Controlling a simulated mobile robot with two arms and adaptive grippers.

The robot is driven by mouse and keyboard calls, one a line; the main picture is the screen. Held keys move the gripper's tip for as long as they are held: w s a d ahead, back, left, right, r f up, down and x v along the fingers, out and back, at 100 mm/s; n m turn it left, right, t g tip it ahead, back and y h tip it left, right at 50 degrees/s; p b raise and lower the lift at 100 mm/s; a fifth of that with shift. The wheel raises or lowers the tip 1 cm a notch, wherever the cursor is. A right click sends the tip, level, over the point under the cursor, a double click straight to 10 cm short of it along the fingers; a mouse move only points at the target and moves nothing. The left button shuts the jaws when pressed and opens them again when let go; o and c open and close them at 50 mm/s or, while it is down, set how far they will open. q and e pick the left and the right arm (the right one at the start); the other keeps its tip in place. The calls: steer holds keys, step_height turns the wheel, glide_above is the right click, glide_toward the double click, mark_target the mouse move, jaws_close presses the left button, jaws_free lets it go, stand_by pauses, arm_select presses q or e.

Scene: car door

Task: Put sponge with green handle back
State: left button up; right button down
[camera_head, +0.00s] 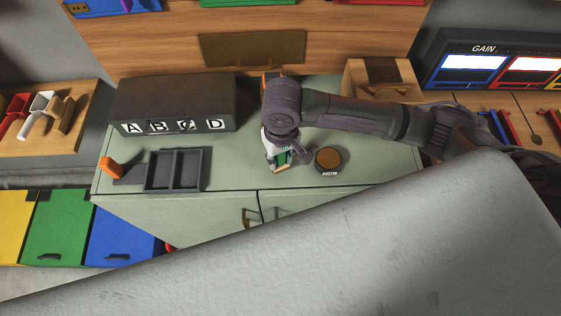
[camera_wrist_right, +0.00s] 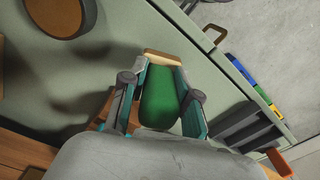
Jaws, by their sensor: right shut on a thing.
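The sponge with the green handle (camera_wrist_right: 158,97) is between the two fingers of my right gripper (camera_wrist_right: 160,100) in the right wrist view. The gripper is shut on its green handle, and the tan sponge edge shows past the fingertips. In the head view my right gripper (camera_head: 283,160) reaches down over the green-grey cabinet top, and a bit of the green handle shows between its fingers. Whether the sponge touches the cabinet top is hard to tell. My left gripper is not in view.
A round brown-topped tin (camera_head: 328,159) stands just right of the gripper. A dark box lettered A to D (camera_head: 172,100) and a black divided tray (camera_head: 175,170) with an orange-handled tool (camera_head: 110,167) are to the left. A large grey panel (camera_head: 330,250) fills the foreground.

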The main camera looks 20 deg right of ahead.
mark_target(281, 165)
steer(key=shift+f, duration=1.6)
steer(key=shift+f, duration=0.1)
steer(key=c, duration=0.9)
jaws_free()
steer(key=shift+o, duration=0.2)
step_height(281, 165, up, 12)
steer(key=shift+s+d+r, duration=0.1)
steer(key=shift+d+r, duration=0.05)
